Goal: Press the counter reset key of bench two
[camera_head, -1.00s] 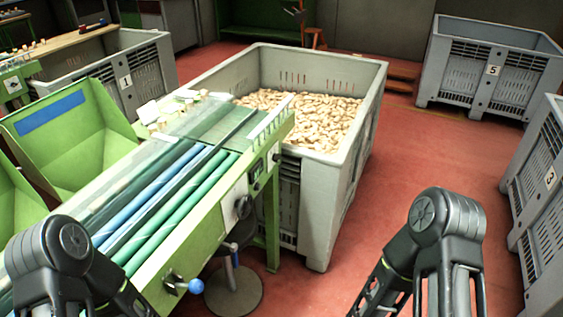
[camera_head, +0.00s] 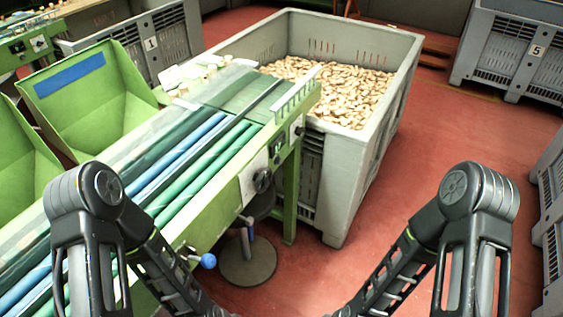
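A green sorting bench (camera_head: 222,214) with blue and green rollers (camera_head: 185,150) runs from the lower left to the middle. Its side carries a black round knob (camera_head: 262,181), a small panel (camera_head: 297,129) and a blue ball-ended handle (camera_head: 208,261). I cannot make out a counter reset key or a bench number on it. Another green bench (camera_head: 30,47) with a dark dial is at the far upper left. My two arms reach in from the lower left and lower right, forearms slanting down toward the bottom middle. Both grippers are out of the picture.
A large grey crate (camera_head: 352,165) full of cork stoppers (camera_head: 340,88) stands at the bench's far end. A stool (camera_head: 247,262) is beneath the bench side. Crate 1 (camera_head: 150,44) is at the upper left, crate 5 (camera_head: 520,45) at the upper right. Red floor (camera_head: 450,140) is clear to the right.

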